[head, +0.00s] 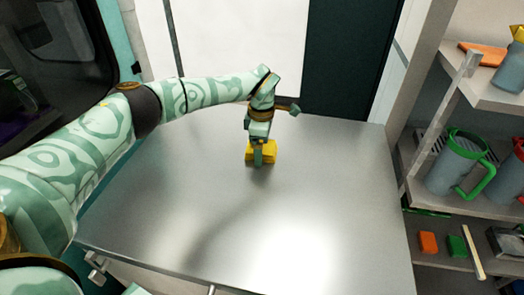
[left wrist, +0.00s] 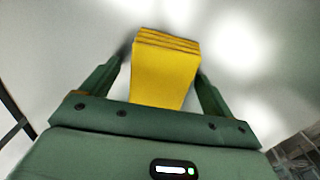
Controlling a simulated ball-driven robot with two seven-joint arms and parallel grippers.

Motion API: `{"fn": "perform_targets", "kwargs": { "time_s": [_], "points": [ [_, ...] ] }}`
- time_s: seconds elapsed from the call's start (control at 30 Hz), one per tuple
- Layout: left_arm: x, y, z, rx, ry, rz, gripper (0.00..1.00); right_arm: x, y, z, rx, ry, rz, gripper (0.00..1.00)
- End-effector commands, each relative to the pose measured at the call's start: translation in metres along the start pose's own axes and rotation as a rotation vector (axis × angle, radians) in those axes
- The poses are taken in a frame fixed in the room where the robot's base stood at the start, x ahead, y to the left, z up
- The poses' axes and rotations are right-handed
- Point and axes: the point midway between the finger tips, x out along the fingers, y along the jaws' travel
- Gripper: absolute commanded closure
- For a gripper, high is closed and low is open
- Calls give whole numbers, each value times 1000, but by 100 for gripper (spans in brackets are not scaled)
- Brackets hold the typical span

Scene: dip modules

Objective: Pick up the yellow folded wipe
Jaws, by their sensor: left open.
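The yellow folded wipe (head: 268,152) lies on the metal table, partly hidden behind my left gripper (head: 259,158) in the head view. In the left wrist view the wipe (left wrist: 166,72) shows its folded layers at the far edge. It sits between the two fingers of my left gripper (left wrist: 160,85), which are open on either side of it. A gap shows beside the left finger; contact on the right side cannot be told. My right gripper is in neither view.
The bare metal table (head: 330,190) is clear around the wipe. On the right stands a shelf unit with a grey jug with a green handle (head: 455,165), an orange block (head: 428,242) and a green block (head: 457,246). A wall and dark panel are behind the table.

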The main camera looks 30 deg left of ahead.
Motion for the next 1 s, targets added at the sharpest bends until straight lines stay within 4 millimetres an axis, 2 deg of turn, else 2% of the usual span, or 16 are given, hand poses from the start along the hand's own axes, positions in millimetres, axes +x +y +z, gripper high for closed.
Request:
{"fn": "perform_targets", "kwargs": {
  "time_s": [0.17,0.2,0.37,0.77,0.87,1.0],
  "points": [
    [0,0,0,0,-1,1,13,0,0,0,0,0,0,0],
    [0,0,0,1,-1,1,16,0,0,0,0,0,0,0],
    [0,0,0,1,0,1,60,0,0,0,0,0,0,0],
    [-5,0,0,1,-1,2,60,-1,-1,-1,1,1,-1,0],
    [-15,1,0,2,-1,3,60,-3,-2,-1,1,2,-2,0],
    [-39,-2,4,5,-2,4,60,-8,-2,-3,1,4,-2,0]
  ]
}}
